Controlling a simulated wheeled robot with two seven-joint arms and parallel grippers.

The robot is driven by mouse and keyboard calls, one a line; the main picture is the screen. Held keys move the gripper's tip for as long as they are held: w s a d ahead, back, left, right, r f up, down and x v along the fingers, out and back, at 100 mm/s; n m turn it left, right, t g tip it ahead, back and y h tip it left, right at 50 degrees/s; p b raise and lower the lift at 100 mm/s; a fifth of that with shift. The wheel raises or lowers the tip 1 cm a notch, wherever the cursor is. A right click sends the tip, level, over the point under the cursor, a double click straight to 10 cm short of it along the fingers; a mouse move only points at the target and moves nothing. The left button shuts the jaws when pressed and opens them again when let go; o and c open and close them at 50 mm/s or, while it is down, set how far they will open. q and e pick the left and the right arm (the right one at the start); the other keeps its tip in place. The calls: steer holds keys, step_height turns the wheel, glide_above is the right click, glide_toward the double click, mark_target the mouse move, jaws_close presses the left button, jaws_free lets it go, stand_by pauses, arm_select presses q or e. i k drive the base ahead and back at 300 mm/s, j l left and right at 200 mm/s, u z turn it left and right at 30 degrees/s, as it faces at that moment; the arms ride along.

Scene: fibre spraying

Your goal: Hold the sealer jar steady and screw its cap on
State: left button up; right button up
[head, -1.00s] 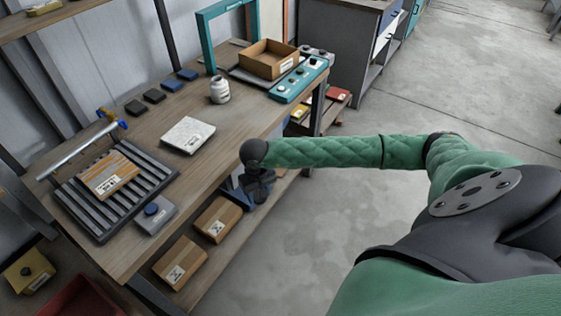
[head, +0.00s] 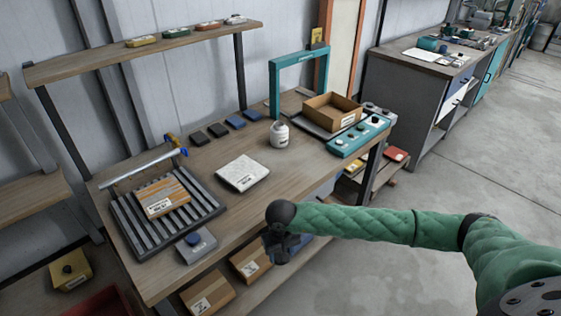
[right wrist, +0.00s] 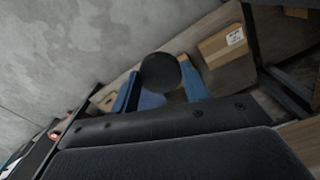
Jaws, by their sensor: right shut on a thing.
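The white sealer jar (head: 279,134) stands upright on the workbench (head: 225,215), near its middle and in front of the teal frame. No black cap shows on its top. My right gripper (head: 282,248) is off the bench's front edge, lower in the picture than the jar and apart from it. In the right wrist view its two blue fingers (right wrist: 158,92) are shut on a round black cap (right wrist: 160,72). My left gripper is in neither current view.
A white slab (head: 243,173) lies left of the jar. A slatted rack (head: 205,199) carries a brown box. A cardboard box (head: 333,112) and a teal button panel (head: 358,136) stand to the right. Small dark and blue blocks (head: 218,130) line the back.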

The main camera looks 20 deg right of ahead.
mark_target(279, 131)
steer(key=l+u, duration=0.1)
steer(key=l, duration=0.55)
steer(key=l+u, duration=0.15)
steer(key=l, duration=0.45)
steer(key=l+u, duration=0.1)
steer(key=l, duration=0.55)
steer(key=l+u, duration=0.15)
steer(key=l, duration=0.45)
steer(key=k+l+u, duration=0.1)
steer(key=l, duration=0.55)
steer(key=k+l+u, duration=0.15)
steer(key=l, duration=0.45)
